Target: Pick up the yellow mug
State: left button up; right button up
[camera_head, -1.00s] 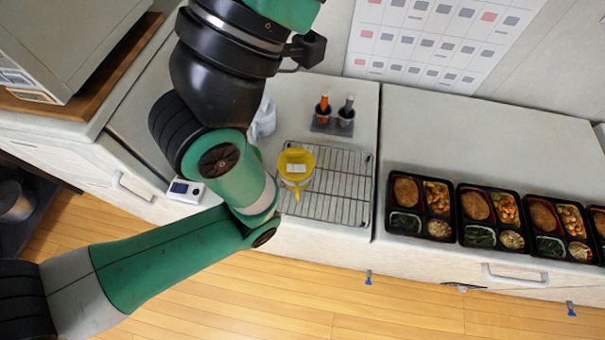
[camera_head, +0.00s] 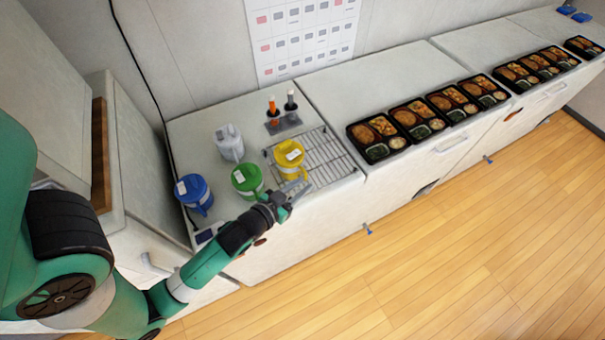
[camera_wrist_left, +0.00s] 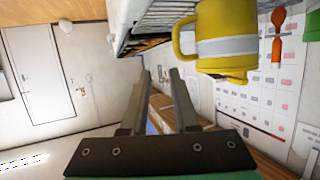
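The yellow mug (camera_head: 289,158) stands upright on the wire rack near the counter's front edge. My left gripper (camera_head: 299,190) is just in front of the mug, close to the counter edge. In the left wrist view the left gripper (camera_wrist_left: 158,75) has its two fingers apart with nothing between them. The mug is outside the fingers. My right gripper is not in view.
A green mug (camera_head: 247,180), a blue mug (camera_head: 193,193) and a whitish jug (camera_head: 229,142) stand left of the wire rack (camera_head: 325,163). Several bento trays (camera_head: 376,139) line the counter to the right.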

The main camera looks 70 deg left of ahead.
aim_at(311, 179)
pick_arm(q)
jog(key=shift+n+g, duration=0.4)
jog(key=shift+g, duration=0.3)
jog(key=a+f, duration=0.1)
jog(key=w+a+f, duration=0.1)
jog(key=f, duration=0.1)
jog(key=w+a+f, duration=0.1)
jog(key=a, duration=0.1)
jog(key=shift+a+f+b, duration=0.1)
jog(key=shift+f+b, duration=0.15)
jog(key=shift+b, duration=0.05)
jog(key=b+x, duration=0.1)
jog(key=x, duration=0.4)
jog(key=shift+a, duration=0.1)
grip_shut()
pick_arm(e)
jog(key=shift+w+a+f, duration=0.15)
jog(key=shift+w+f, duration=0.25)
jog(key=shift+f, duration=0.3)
